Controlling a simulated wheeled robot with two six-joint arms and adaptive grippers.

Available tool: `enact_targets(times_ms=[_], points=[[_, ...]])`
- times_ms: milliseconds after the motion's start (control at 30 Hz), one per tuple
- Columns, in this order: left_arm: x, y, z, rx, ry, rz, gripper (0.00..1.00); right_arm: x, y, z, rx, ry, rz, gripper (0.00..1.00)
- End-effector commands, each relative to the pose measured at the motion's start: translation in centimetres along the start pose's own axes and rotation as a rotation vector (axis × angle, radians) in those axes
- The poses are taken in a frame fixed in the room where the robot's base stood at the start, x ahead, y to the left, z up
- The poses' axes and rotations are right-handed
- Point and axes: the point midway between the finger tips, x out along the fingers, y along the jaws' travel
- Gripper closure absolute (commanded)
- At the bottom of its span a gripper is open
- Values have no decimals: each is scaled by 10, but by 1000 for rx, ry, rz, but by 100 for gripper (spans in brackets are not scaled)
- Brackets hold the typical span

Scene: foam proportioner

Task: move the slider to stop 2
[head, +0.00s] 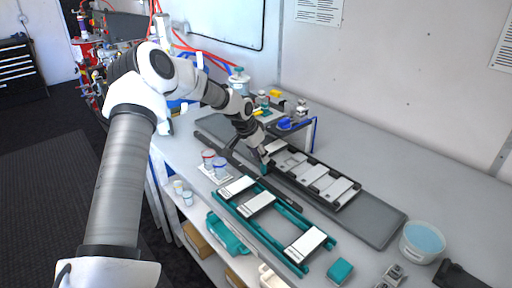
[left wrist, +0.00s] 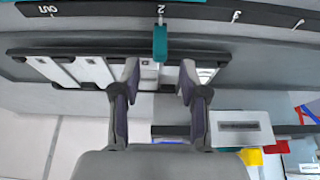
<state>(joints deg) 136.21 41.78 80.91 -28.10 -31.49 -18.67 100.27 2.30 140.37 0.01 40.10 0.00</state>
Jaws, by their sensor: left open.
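The slider's teal tab (left wrist: 160,42) stands at the mark 2 on the dark scale rail (left wrist: 215,14) in the left wrist view. In the head view a small teal piece that looks like the same tab (head: 264,169) shows just under my left gripper (head: 262,158). In the left wrist view my left gripper (left wrist: 159,72) is open, with one finger on each side of the tab's line. The tab lies ahead of the fingertips and looks apart from both. My right gripper is not in view.
A black rack with white plates (head: 330,187) lies on a grey mat (head: 378,228) behind the rail. A teal frame with white plates (head: 256,203) lies in front. Cups (head: 209,158) stand left of the frame. A tub (head: 422,241) stands at the right.

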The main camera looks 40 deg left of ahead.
Motion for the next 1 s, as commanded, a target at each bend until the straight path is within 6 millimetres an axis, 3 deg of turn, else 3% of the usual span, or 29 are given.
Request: enact_targets(times_ms=[100,300,1000], points=[[-30,0,-1,0,4,2,56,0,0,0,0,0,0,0],[-55,0,-1,1,-1,1,56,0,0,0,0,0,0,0],[-56,0,-1,0,-2,1,56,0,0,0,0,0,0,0]])
